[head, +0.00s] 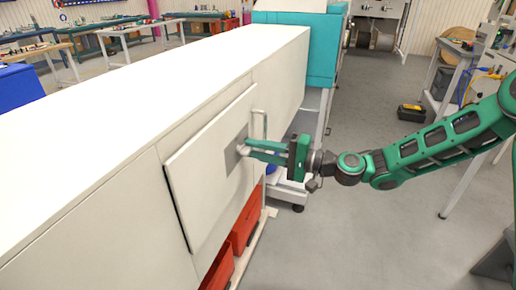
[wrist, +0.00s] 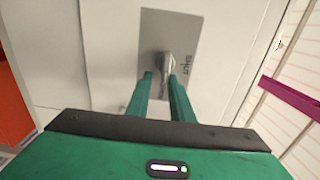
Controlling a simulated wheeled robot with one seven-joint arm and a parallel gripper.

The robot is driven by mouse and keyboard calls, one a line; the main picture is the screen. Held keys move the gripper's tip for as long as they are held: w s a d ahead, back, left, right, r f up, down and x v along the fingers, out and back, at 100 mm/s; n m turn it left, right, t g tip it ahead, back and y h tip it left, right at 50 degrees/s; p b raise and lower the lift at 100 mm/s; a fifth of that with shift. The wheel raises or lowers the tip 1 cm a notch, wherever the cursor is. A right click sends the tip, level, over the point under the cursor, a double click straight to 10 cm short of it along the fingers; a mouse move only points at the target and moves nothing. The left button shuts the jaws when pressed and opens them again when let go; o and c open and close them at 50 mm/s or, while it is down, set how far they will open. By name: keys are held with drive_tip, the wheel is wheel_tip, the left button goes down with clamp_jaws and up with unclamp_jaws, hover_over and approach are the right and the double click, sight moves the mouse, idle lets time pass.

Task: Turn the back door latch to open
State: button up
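The back door (head: 210,170) is a cream panel on the side of the long cabinet, standing slightly proud of it; I cannot tell whether it is ajar. A grey plate (head: 235,160) on the door carries the latch; the plate also shows in the wrist view (wrist: 187,32). The metal latch (wrist: 165,64) points down, slightly tilted, in the wrist view. My gripper (head: 243,147) is at the plate, and its fingers (wrist: 161,78) are apart with the latch handle between their tips. The left finger shows a gap to the latch; contact on the right is unclear.
A metal bar handle (head: 259,124) stands just beyond the gripper. Orange bins (head: 244,226) sit below the door. A teal machine (head: 300,45) adjoins the cabinet's far end.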

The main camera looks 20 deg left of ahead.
drive_tip(key=shift+o, duration=0.5)
drive_tip(key=shift+s+a+r, duration=0.1)
drive_tip(key=shift+s+a, duration=0.05)
drive_tip(key=shift+s, duration=0.25)
drive_tip(key=shift+w, duration=0.1)
drive_tip(key=d, duration=1.1)
drive_tip(key=shift+s, duration=0.35)
